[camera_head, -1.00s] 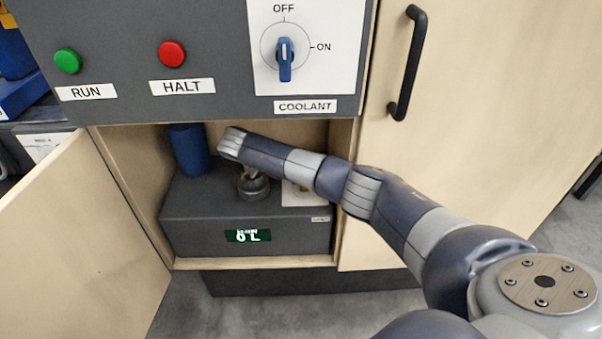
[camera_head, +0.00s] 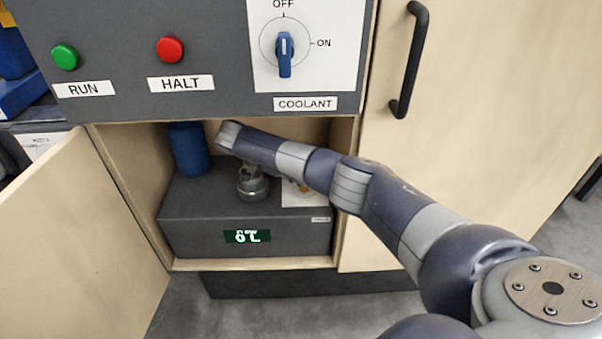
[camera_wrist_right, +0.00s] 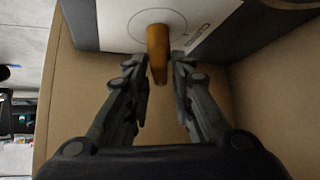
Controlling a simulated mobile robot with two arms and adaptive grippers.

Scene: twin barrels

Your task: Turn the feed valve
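An orange valve handle (camera_wrist_right: 158,52) stands out from a white plate (camera_wrist_right: 205,22) with a circle drawn round it, in the right wrist view. My right gripper (camera_wrist_right: 160,68) is open, with one finger on each side of the handle and small gaps showing. In the head view, a bit of the orange handle (camera_head: 304,187) shows on the grey box (camera_head: 190,235) inside the open cabinet. My right arm reaches in from the right and hides most of the gripper there. My left gripper is not in view.
The box has a green-lit display (camera_head: 247,236), its reading blurred. A blue cylinder (camera_head: 188,150) stands at its back left. Above are the coolant knob (camera_head: 285,55), red HALT button (camera_head: 170,49) and green RUN button (camera_head: 65,57). An open door (camera_head: 80,230) bounds the left side.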

